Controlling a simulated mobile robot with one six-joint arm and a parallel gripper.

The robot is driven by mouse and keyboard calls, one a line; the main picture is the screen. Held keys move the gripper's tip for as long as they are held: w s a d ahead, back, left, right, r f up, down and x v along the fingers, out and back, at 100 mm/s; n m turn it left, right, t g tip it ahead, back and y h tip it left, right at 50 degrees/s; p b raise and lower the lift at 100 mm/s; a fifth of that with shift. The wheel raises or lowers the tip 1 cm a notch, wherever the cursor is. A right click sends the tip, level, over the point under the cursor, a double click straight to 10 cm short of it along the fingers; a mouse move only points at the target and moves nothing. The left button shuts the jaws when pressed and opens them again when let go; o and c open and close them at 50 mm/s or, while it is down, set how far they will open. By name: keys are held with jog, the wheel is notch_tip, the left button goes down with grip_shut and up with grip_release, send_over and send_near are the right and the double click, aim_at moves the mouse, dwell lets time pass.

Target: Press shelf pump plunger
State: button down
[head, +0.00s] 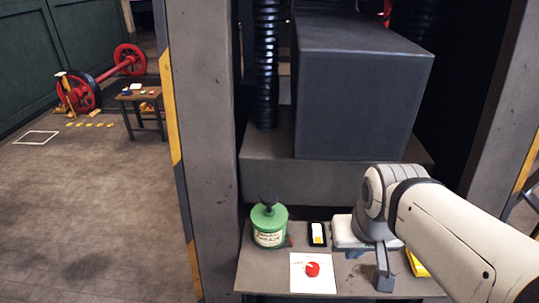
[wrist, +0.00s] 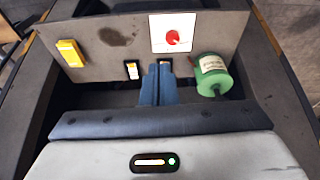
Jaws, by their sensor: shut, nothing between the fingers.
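The pump is a green can (head: 269,228) with a pale label and a dark plunger knob (head: 268,199) on top. It stands upright at the left end of the shelf (head: 262,284). In the wrist view the green can (wrist: 211,72) is at the right, with its dark knob (wrist: 216,91) toward the lower edge. My gripper (head: 383,284) is over the shelf, to the right of the can and apart from it. In the wrist view its fingers (wrist: 164,68) are together and hold nothing.
A white square with a red round piece (head: 312,269) lies on the shelf front. A yellow block (head: 416,264) is at the right, partly behind my arm. A large grey block (head: 362,85) stands above the back of the shelf, and a post (head: 205,150) is at the left.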

notch_tip(320, 180, up, 5)
jog(key=n+g+p, duration=0.2)
jog(key=n+g, duration=0.1)
jog(key=n, duration=1.5)
send_over(271, 195)
jog(key=shift+d+f, duration=0.1)
jog(key=shift+d, duration=0.1)
jog(key=shift+m, duration=0.3)
jog(key=f+p, duration=0.2)
jog(key=f, duration=1.2)
jog(key=shift+a+p, duration=0.2)
jog(key=shift+p, duration=0.2)
